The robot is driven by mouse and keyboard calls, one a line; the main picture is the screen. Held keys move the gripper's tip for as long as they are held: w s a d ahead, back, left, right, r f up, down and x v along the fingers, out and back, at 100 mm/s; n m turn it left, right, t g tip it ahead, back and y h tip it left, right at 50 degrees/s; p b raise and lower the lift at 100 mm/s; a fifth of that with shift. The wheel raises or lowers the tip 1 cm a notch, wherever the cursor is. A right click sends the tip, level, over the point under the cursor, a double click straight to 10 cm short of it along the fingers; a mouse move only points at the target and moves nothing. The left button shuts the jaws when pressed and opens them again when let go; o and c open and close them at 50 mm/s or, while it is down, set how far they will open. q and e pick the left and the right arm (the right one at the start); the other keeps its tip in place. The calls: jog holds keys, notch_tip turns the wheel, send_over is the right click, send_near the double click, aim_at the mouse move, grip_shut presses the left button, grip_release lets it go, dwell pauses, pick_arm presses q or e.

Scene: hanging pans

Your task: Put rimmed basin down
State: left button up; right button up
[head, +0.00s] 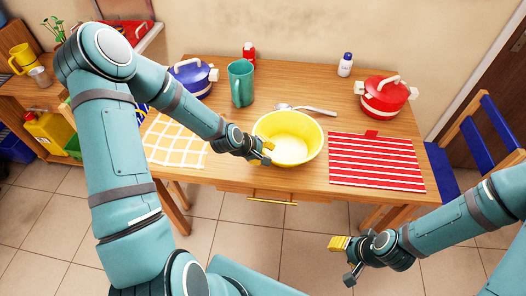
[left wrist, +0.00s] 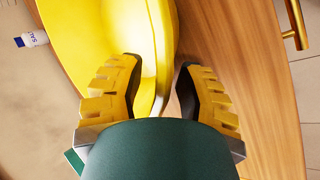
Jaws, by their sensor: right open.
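The yellow rimmed basin (head: 290,138) stands upright on the wooden table (head: 235,178), near the middle of its front edge. My left gripper (head: 268,153) is at the basin's left front rim. In the left wrist view, the basin wall (left wrist: 160,50) runs between the two spread fingers (left wrist: 156,66), one over the inside and one outside above the table. The fingers look apart from the wall. My right gripper (head: 341,258) is open and empty, in front of the table at the lower right, away from the basin.
A red striped mat (head: 375,162) lies right of the basin, a yellow checked cloth (head: 176,140) left.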

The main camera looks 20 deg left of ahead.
pick_arm(q)
jog(key=shift+r, duration=0.1)
jog(key=shift+r, duration=0.15)
jog(key=p+v, duration=0.3)
jog(key=v, duration=0.9)
jog(key=s+d+f+m+g, duration=0.4)
jog(key=s+d+f+m, duration=0.6)
jog(key=d+f, duration=0.3)
jog(key=s+d, duration=0.1)
jog(key=d, duration=0.2)
jog(key=shift+f+g, duration=0.15)
jog(key=shift+g, duration=0.25)
